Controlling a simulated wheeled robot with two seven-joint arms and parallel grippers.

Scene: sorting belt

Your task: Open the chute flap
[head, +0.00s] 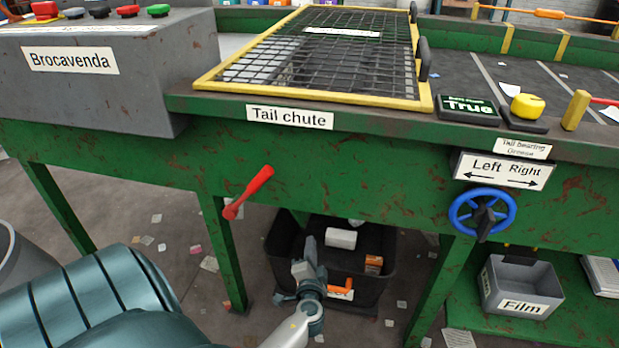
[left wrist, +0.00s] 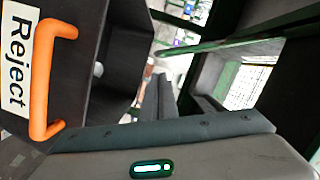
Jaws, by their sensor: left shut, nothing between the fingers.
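The "Tail chute" label (head: 290,117) is on the green front of the belt frame. Below it, a red lever (head: 248,192) slants from lower left to upper right. I cannot make out the flap itself. My left gripper (head: 309,248) is shut and empty, low in front of the black bin under the chute, below and right of the red lever and apart from it. In the left wrist view the closed fingers (left wrist: 165,98) point away from the camera. My right gripper is out of view.
The black bin (head: 390,262) holds a white block and has a "Reject" label and orange handle (left wrist: 45,85). A blue handwheel (head: 482,213) is at right, above a grey "Film" box (head: 520,290). A yellow-framed mesh guard (head: 320,97) covers the chute top. Green legs flank the bin.

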